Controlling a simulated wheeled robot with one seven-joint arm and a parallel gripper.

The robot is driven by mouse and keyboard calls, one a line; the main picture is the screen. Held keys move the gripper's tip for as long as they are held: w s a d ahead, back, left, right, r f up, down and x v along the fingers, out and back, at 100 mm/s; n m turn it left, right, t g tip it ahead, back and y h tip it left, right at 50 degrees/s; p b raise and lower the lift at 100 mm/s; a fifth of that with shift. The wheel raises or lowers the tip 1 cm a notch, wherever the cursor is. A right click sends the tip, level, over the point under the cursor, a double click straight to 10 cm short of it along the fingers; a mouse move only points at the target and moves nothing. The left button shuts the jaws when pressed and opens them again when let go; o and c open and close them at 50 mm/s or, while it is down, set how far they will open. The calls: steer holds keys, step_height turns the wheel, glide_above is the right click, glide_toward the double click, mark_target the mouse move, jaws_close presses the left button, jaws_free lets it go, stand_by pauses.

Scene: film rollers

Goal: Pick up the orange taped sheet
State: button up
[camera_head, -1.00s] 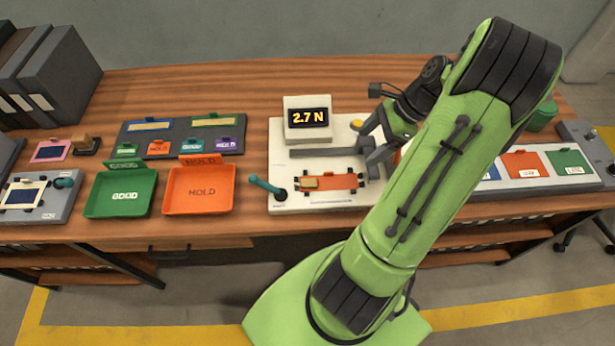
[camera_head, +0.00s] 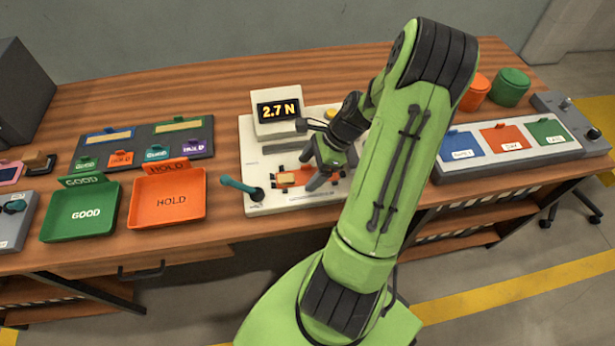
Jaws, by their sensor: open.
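The orange taped sheet (camera_head: 291,178) lies on the white test machine (camera_head: 262,205), with a tan piece of tape on its left part. My gripper (camera_head: 318,180) is open and points down over the sheet's right part. Its fingers hide some of that part. I cannot tell whether the fingers touch the sheet. The machine's display (camera_head: 279,109) reads 2.7 N.
A teal lever (camera_head: 238,185) sticks up at the machine's left edge, close to the sheet. Green GOOD (camera_head: 82,214) and orange HOLD (camera_head: 168,198) trays stand to the left. A panel with coloured cards (camera_head: 500,145) and two round containers (camera_head: 510,87) are on the right.

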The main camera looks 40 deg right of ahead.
steer(key=c, duration=1.2)
steer(key=shift+r, duration=0.1)
